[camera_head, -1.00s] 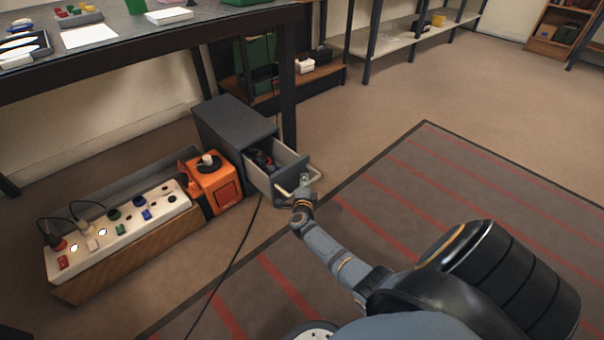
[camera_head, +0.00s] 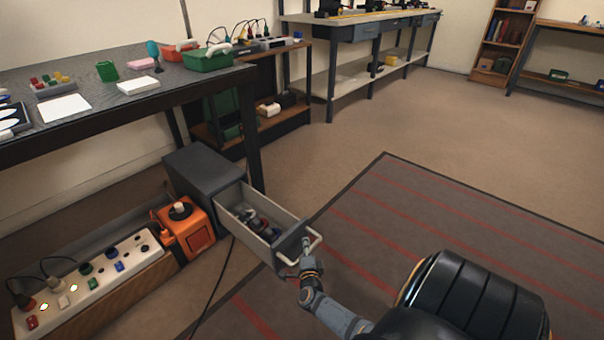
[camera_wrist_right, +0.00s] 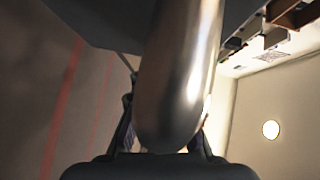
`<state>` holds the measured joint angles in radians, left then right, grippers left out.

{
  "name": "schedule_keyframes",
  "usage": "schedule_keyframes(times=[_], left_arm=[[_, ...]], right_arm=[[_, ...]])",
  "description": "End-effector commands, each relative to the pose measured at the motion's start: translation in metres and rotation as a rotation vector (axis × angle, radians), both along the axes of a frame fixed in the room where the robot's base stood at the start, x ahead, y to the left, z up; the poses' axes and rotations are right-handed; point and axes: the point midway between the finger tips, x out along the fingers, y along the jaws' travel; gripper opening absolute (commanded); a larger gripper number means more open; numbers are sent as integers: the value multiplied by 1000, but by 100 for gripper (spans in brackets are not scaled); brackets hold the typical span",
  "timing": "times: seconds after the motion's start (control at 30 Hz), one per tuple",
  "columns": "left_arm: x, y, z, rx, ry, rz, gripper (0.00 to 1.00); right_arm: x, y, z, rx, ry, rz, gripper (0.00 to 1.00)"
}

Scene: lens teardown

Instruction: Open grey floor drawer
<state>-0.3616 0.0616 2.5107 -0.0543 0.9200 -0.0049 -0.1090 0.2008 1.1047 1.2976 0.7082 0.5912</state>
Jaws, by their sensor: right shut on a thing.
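The grey floor drawer unit (camera_head: 200,172) stands on the floor under the dark worktable. Its drawer (camera_head: 275,216) is pulled well out toward the striped mat, and several small dark and coloured items lie inside. A pale bar handle (camera_head: 316,240) is on the drawer front. My right gripper (camera_head: 306,248) is shut on the handle. In the right wrist view the metal handle (camera_wrist_right: 182,75) fills the middle of the picture, between the fingers (camera_wrist_right: 165,140). My left gripper is not in view.
An orange box (camera_head: 186,228) and a long white panel with buttons and plugs (camera_head: 88,280) stand left of the drawer. A black cable (camera_head: 217,290) runs on the floor beside it. The striped mat (camera_head: 400,215) to the right is clear.

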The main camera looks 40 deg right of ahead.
Motion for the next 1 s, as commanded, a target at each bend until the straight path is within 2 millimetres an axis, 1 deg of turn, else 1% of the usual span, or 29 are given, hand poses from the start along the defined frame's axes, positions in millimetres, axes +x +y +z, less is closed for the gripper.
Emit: schedule_keyframes(times=[0.33,0.37,0.5,0.53,0.83,0.9,1.0], left_arm=[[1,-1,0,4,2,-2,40],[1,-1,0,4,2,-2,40],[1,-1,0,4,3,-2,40],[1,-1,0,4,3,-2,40],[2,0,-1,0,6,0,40],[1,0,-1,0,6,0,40],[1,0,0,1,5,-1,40]], right_arm=[[-1,1,-1,2,0,1,0],[-1,1,-1,2,0,1,12],[-1,0,-1,1,0,0,31],[-1,0,-1,1,1,0,34],[-2,1,0,1,1,0,34],[-7,6,0,2,0,1,34],[-21,17,2,4,1,0,34]])
